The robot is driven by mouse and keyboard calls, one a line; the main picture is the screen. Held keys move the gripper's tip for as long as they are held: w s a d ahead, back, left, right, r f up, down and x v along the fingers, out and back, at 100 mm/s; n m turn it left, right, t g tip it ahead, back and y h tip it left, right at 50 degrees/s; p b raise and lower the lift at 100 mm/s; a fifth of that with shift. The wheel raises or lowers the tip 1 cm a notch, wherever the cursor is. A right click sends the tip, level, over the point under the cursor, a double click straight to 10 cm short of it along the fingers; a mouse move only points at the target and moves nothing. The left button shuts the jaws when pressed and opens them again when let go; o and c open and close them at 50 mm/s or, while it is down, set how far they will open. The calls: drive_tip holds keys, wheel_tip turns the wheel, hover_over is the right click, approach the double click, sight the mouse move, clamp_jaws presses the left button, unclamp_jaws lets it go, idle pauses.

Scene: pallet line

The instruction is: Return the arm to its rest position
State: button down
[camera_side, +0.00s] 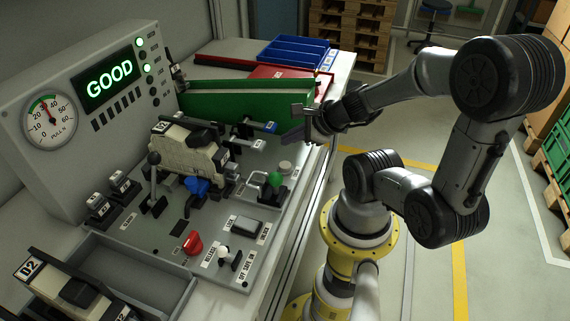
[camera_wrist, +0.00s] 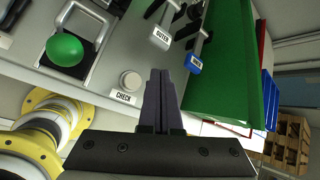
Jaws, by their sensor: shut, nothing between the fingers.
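My gripper (camera_side: 294,137) is shut and empty in the side view, raised above the right edge of the work panel (camera_side: 150,236), beside the green bin. In the wrist view the two dark fingers of my gripper (camera_wrist: 160,88) are together with nothing between them. They appear over the panel's edge, near the round grey CHECK button (camera_wrist: 130,81). My arm reaches in from the right, and its yellow-ringed base stands on the floor beside the bench.
The green bin (camera_side: 240,102) stands close behind my gripper. A green-knobbed lever (camera_side: 275,181), a red knob (camera_side: 193,243) and a beige block (camera_side: 190,150) stand up from the panel. The display (camera_side: 109,78) reads GOOD. Pallets (camera_side: 352,30) stand at the back; the floor is mostly clear.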

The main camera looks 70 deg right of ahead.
idle(0.4)
drive_tip(key=shift+w+a, duration=0.15)
drive_tip(key=shift+a, duration=0.1)
drive_tip(key=w+a+r+n+g+y, duration=0.1)
drive_tip(key=a+r+n+y, duration=0.3)
drive_tip(key=a+n, duration=0.45)
drive_tip(key=a+r+n+y, duration=0.2)
drive_tip(key=a+r+n, duration=0.5)
drive_tip(key=n, duration=0.3)
drive_tip(key=s+d+r+n+g+h, duration=0.1)
drive_tip(key=s+d+n+g+h, duration=0.1)
drive_tip(key=n, duration=1)
drive_tip(key=s+d+h, duration=0.1)
drive_tip(key=s+d, duration=0.1)
drive_tip(key=shift+s+r, duration=0.2)
drive_tip(key=shift+s, duration=0.2)
